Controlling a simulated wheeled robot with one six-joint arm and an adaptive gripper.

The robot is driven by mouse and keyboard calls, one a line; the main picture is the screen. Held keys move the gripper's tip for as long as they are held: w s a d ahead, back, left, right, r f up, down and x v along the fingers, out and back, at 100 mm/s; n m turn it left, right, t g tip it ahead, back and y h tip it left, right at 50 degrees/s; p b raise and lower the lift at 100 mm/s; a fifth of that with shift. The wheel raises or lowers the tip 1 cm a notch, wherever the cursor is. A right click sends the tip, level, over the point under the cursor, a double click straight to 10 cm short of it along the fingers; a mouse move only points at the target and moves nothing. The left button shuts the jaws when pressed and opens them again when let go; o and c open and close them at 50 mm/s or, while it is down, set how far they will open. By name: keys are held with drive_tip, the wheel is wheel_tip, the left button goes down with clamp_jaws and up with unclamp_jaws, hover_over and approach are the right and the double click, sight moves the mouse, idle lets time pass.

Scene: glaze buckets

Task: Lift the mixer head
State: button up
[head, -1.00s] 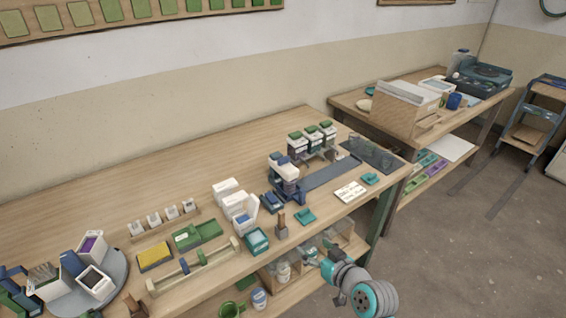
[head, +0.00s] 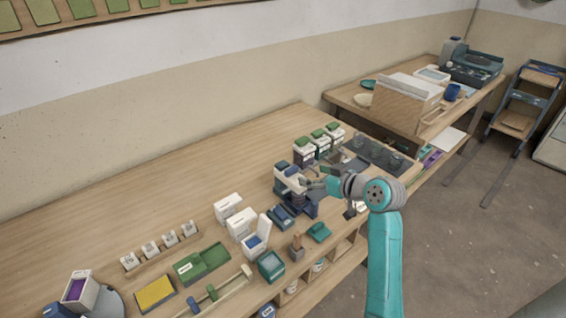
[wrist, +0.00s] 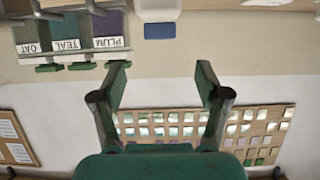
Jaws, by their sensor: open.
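The mixer (head: 294,197) stands near the right part of the workbench, with a dark blue base and column. Its white head (head: 291,182) with a blue part is down over the base. My gripper (head: 309,184) is at the head's right side, open. In the wrist view, which is upside down, the open fingers (wrist: 162,75) have nothing between them. A white body with a blue block (wrist: 160,31), seemingly the mixer head, lies just beyond the fingertips at the top edge. I cannot tell whether a finger touches it. My arm hides part of the mixer's right side.
Green-lidded buckets (head: 320,142) labelled OAT, TEAL and PLUM in the wrist view (wrist: 70,45) stand behind the mixer. A dark mat with jars (head: 372,153) lies to the right. White bins (head: 240,222) and a teal container (head: 271,265) stand to the left.

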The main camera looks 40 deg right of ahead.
sight(292, 169)
drive_tip(key=x, duration=1)
drive_tip(key=shift+w+f, duration=0.2)
drive_tip(key=shift+w, duration=0.15)
drive_tip(key=shift+c, duration=0.3)
